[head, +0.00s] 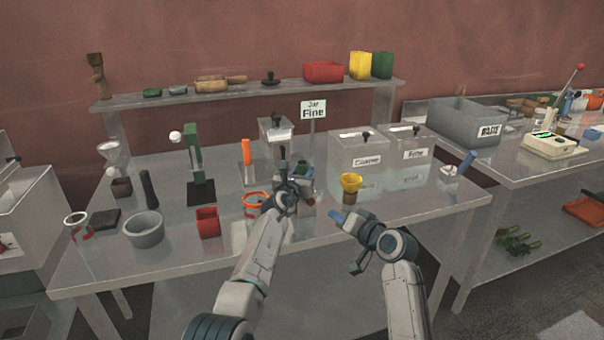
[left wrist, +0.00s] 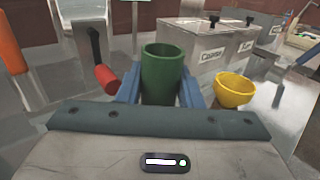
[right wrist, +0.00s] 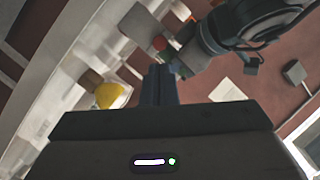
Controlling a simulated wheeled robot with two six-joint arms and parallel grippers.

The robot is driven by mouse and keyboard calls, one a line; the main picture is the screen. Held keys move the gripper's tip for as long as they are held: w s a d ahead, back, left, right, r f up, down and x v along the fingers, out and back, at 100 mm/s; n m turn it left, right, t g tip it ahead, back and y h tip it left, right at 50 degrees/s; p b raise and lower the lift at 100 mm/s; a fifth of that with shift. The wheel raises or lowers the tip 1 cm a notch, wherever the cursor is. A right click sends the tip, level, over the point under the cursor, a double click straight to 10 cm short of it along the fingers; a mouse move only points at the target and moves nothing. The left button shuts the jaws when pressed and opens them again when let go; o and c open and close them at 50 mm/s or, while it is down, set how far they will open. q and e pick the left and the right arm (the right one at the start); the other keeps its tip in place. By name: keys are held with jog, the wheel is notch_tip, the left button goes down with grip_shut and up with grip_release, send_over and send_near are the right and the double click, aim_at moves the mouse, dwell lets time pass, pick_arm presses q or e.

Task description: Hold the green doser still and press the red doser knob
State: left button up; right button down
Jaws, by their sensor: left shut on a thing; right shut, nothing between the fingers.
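My left gripper (head: 296,182) is shut on the green doser (left wrist: 163,75), an upright green cylinder with an open top. Its green rim also shows in the head view (head: 303,167). In the left wrist view, a dark lever with a red cylindrical handle (left wrist: 107,78) is just left of the doser. In the right wrist view, a small round red knob (right wrist: 160,43) shows against a bit of green, beside my left gripper. My right gripper (head: 338,217) is shut and empty, right of and below the left one in the head view. Its fingertips (right wrist: 160,72) appear just below that red knob.
A yellow funnel (head: 350,182) on a brown jar stands close to my right gripper. Two lidded grey bins (head: 357,152) stand behind it. A red-orange ring (head: 257,198), red cup (head: 208,222) and grey bowl (head: 143,226) are to the left. The table's front right is clear.

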aim_at(311, 202)
dwell(0.4)
jog(key=shift+s+a+f+m+g+h, duration=0.2)
jog(key=shift+s+a+m+g+h, duration=0.25)
jog(key=shift+m+g, duration=0.5)
jog(key=shift+s+a+f+m+g+h, duration=0.3)
jog(key=shift+s+m+g, duration=0.3)
jog(key=shift+m+g, duration=0.3)
jog(key=shift+s+a+f+m+g+h, duration=0.2)
jog(key=shift+s+m+g+h, duration=0.3)
jog(key=shift+m+g, duration=0.45)
jog(key=shift+w+a, duration=0.45)
jog(key=shift+w, duration=0.95)
jog(key=shift+w+a, duration=0.45)
jog(key=shift+w, duration=0.9)
jog(key=shift+w+a, duration=0.45)
jog(key=shift+w, duration=0.95)
jog(key=shift+w, duration=0.15)
jog(key=shift+w+a, duration=0.1)
jog(key=shift+w, duration=0.15)
